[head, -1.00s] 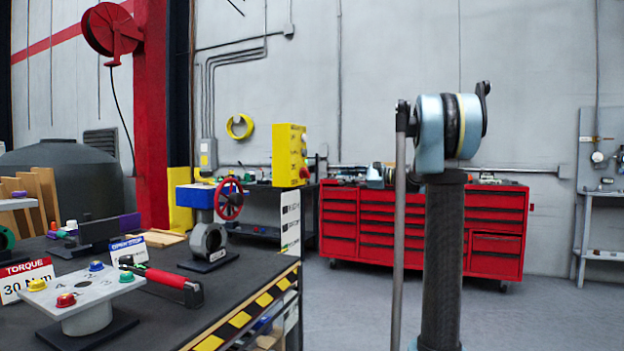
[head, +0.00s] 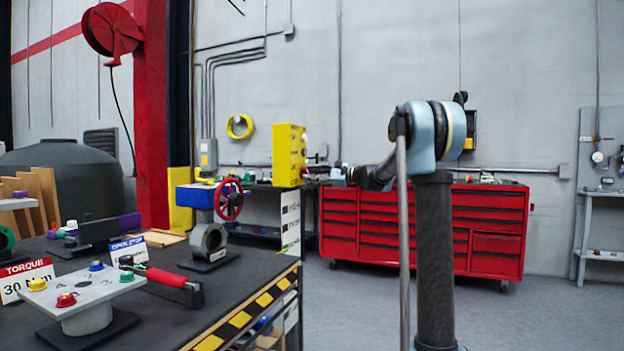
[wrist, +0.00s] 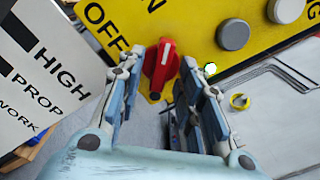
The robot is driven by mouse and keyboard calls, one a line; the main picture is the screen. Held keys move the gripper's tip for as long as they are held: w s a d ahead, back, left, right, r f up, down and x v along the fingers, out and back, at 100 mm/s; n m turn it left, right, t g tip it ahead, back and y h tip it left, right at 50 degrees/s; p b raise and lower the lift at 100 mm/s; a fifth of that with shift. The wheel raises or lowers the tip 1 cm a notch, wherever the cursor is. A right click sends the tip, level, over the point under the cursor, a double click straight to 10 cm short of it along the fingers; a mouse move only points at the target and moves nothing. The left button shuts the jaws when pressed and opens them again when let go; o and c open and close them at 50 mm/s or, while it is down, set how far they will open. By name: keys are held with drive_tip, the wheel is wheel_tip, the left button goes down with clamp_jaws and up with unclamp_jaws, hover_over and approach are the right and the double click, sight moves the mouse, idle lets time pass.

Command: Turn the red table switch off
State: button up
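The red switch (wrist: 160,70) is a rotary knob with a white mark, on a yellow panel (wrist: 205,60) in the wrist view. Its mark points upward in the picture, toward the partly cut-off "N" lettering; "OFF" is printed to its upper left. My gripper (wrist: 163,85) is open, one finger on each side of the knob, with nothing visibly held. Whether the fingers touch the knob I cannot tell. In the head view, my gripper (head: 340,175) is small, just right of the yellow box (head: 287,152) on the table's far end.
Grey buttons (wrist: 233,35) sit right of the knob on the panel. A white sign (wrist: 40,75) stands at the left. In the head view, a blue valve with a red handwheel (head: 229,200) stands on the dark table (head: 225,285). A red tool cabinet (head: 370,225) is behind.

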clamp_jaws()
drive_tip(key=shift+n, duration=0.3)
drive_tip(key=shift+s+f+n, duration=0.1)
drive_tip(key=shift+n, duration=8.2)
